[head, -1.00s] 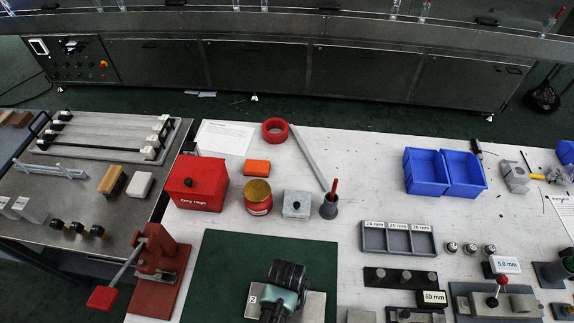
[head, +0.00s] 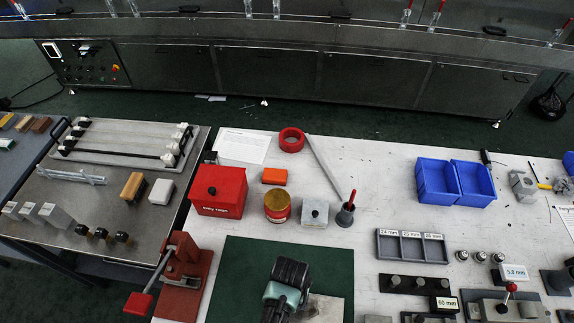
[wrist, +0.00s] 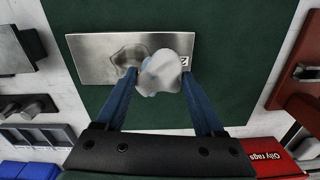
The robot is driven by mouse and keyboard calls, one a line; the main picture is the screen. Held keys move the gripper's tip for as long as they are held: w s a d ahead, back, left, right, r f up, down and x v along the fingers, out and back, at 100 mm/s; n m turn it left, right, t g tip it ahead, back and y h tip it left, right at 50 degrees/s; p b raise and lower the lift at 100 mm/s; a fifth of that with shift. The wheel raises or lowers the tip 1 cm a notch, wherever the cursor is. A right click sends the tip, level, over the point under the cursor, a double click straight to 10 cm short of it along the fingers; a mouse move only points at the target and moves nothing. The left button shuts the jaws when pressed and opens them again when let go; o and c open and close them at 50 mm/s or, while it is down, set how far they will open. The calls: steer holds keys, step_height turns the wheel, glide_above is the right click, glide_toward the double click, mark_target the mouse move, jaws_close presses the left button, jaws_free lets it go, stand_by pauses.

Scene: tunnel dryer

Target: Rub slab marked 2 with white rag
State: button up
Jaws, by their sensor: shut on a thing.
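The slab marked 2 (wrist: 90,60) is a flat grey metal plate lying on a green mat. The 2 shows at its right end in the wrist view, partly beside the rag. A darker patch lies on the slab just left of the rag. My gripper (wrist: 160,74) is shut on the white rag (wrist: 160,70), a crumpled pale bundle between the blue fingers. The rag is over the slab's marked end; I cannot tell if it touches. In the head view the slab (head: 328,310) shows only right of my wrist, which hides the rag and the mark.
The green mat (head: 240,262) is clear around the slab. A red oily-rags box (head: 218,192), a jar (head: 277,206) and a grey block (head: 314,212) stand behind it. A red lever press (head: 180,270) is at left, a three-slot tray (head: 411,246) at right.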

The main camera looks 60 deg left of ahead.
steer(key=shift+r+p, duration=1.35)
steer(key=shift+r, duration=0.45)
